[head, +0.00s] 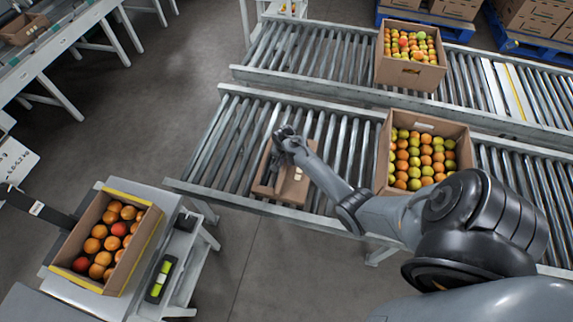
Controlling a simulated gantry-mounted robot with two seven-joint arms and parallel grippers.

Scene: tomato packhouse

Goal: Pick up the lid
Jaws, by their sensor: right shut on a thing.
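The lid (293,188) is a brown cardboard piece over the near roller conveyor, left of the box of tomatoes there. My right arm reaches across from the right, and its gripper (280,143) is shut on the lid near its upper edge. The hand and forearm cover part of the lid, and the fingertips are too small to make out clearly. I cannot tell whether the lid touches the rollers. My left gripper is not in view.
An open box (472,144) of green and orange tomatoes stands on the near conveyor (225,143). Another filled box (409,74) stands on the far conveyor. A third box (136,270) of tomatoes sits on a stand at lower left. Rollers left of the lid are clear.

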